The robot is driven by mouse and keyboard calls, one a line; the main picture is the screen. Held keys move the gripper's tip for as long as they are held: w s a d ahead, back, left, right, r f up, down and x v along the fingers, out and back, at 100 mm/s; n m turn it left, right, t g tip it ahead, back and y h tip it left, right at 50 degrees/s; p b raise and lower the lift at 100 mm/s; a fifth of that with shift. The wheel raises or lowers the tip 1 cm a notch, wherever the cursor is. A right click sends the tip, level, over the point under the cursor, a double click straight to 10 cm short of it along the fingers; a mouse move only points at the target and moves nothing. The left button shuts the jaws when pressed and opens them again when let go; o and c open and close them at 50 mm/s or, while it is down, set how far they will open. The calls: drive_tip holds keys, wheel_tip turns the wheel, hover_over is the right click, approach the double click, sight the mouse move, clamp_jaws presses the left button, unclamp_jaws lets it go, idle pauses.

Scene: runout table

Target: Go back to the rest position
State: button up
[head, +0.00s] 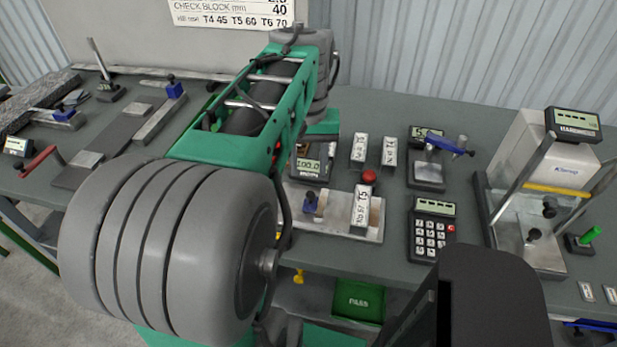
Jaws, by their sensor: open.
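My arm fills the left and middle of the head view, with large grey rounded joints and a green link reaching up over the table (395,285). I cannot make out the gripper fingers in this view. A dark block, close to the camera at the lower right, hides part of the table's front edge; I cannot tell what it is.
A calculator (432,232), a blue-handled gauge (427,172) and a white boxed instrument (545,150) stand right. A green bin (358,301) sits below. A red-handled tool (38,160) lies left.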

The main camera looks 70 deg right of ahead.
drive_tip(key=shift+r, duration=0.25)
